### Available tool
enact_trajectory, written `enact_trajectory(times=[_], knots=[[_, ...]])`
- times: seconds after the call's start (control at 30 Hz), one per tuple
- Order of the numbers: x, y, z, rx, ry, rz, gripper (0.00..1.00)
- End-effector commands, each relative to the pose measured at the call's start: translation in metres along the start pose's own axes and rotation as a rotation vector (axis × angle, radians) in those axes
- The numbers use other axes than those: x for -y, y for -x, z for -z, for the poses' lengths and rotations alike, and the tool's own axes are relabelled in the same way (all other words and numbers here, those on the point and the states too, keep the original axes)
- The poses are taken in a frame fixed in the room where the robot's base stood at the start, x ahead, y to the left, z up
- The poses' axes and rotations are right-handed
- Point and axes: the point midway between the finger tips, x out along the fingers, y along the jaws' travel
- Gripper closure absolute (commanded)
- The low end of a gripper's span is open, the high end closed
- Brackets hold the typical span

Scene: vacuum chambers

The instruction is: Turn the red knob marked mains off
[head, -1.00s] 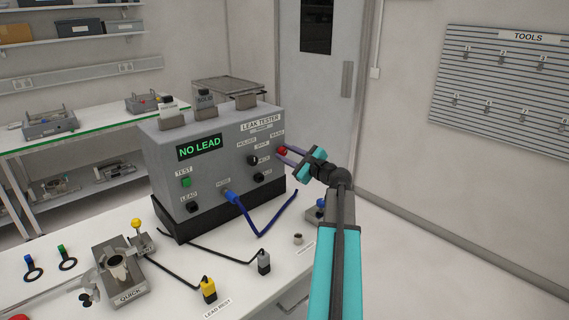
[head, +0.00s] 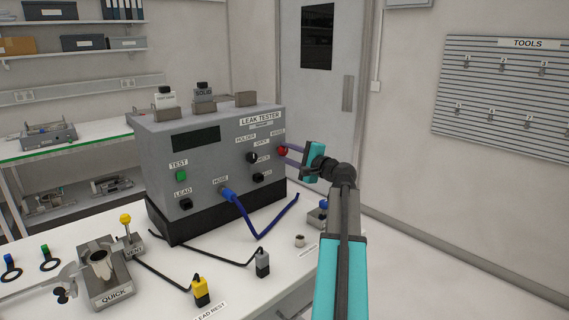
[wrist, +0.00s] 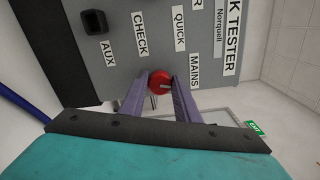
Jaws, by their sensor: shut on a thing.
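The red knob (head: 283,151) sits on the front of the grey leak tester (head: 160,165), under the MAINS label at the right end. In the wrist view the red knob (wrist: 159,82) lies between the two fingertips, with a pale pointer mark aimed to the right. My gripper (head: 287,152) reaches it from the right and is shut on it; the wrist view shows my gripper (wrist: 160,86) with a finger on either side. The tester's display (head: 196,140) is dark. Part of the knob's rim is hidden by the fingers.
A blue hose (head: 262,225) loops from the tester's front. A black selector (head: 252,158) and other dark knobs sit close left of the red knob. A yellow plug (head: 201,291) and a grey plug (head: 262,264) stand on the white bench. Open floor lies to the right.

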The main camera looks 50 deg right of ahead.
Motion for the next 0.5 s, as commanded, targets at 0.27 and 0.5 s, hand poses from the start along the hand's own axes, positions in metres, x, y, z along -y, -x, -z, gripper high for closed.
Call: enact_trajectory(times=[0.27, 0.5], knots=[[-0.0005, -0.0021, -0.0005, 0.003, 0.174, 0.008, 0.93], [0.0013, -0.0018, -0.0010, 0.002, 0.267, 0.008, 0.93]])
